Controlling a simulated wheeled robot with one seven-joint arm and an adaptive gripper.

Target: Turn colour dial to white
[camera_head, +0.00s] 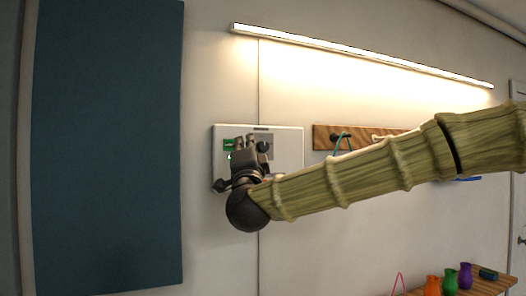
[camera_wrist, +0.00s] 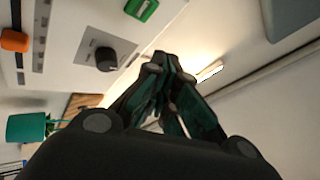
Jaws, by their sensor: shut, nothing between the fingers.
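A white control panel (camera_head: 288,150) is fixed to the wall, partly hidden behind my gripper. In the wrist view the dial, a round black knob (camera_wrist: 106,60), sits on a grey square plate (camera_wrist: 87,47) on the panel (camera_wrist: 68,22). The dial also shows in the head view (camera_head: 264,147), just right of my gripper's fingers. Its setting and any colour marks are too small to read. My gripper (camera_head: 245,141) is in front of the panel. In the wrist view its fingers (camera_wrist: 158,64) are closed together and empty, to the right of the dial and apart from it.
A green switch (camera_wrist: 142,8) and an orange part (camera_wrist: 14,41) are also on the panel. A wooden hook rail (camera_head: 325,138) is right of it, behind my arm. A lit strip (camera_head: 350,50) runs above. A blue-grey board (camera_head: 108,150) stands left. Coloured vases (camera_head: 449,281) stand lower right.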

